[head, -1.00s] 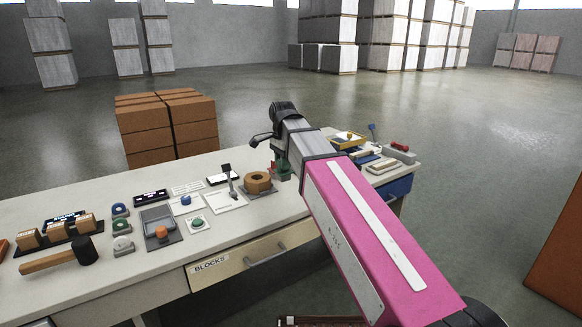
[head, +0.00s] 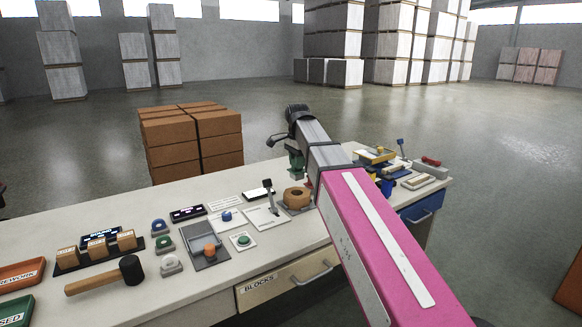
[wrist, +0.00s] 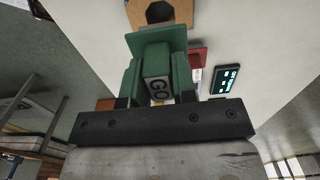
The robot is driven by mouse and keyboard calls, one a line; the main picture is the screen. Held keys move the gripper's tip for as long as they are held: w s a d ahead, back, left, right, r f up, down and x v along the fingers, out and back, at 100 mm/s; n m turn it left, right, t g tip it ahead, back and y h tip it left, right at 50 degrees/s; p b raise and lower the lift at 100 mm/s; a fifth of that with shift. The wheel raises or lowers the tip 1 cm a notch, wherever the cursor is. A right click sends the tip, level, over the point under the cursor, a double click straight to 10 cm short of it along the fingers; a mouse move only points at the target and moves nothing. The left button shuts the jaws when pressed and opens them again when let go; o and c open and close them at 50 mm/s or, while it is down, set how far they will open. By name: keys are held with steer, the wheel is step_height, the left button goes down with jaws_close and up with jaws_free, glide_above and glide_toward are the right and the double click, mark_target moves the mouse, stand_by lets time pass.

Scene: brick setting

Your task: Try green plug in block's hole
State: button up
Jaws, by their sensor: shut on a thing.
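The green plug (wrist: 156,42) is in my gripper (wrist: 157,78), between its two fingers. It has a wide green flange and a handle marked "GO". The brown block (wrist: 133,12) is beyond the plug at the top edge of the wrist view, and its dark hole (wrist: 159,12) is partly cut off. In the head view the block (head: 297,205) stands on the bench, and my gripper (head: 296,172) is just above and behind it in the picture. The plug appears apart from the block. The plug's far end is hidden by its flange.
A white plate with a lever (head: 266,210) stands left of the block. Buttons, a mallet (head: 105,275) and a rack of small boxes (head: 98,250) lie further left. Trays and tools (head: 415,180) crowd the right end. Stacked brown boxes (head: 190,140) stand behind the bench.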

mark_target(297, 174)
steer(key=shift+w, duration=0.1)
stand_by(0.3)
steer(key=shift+f, duration=2.5)
steer(key=shift+f, duration=2.1)
stand_by(0.5)
steer(key=shift+r, duration=4.05)
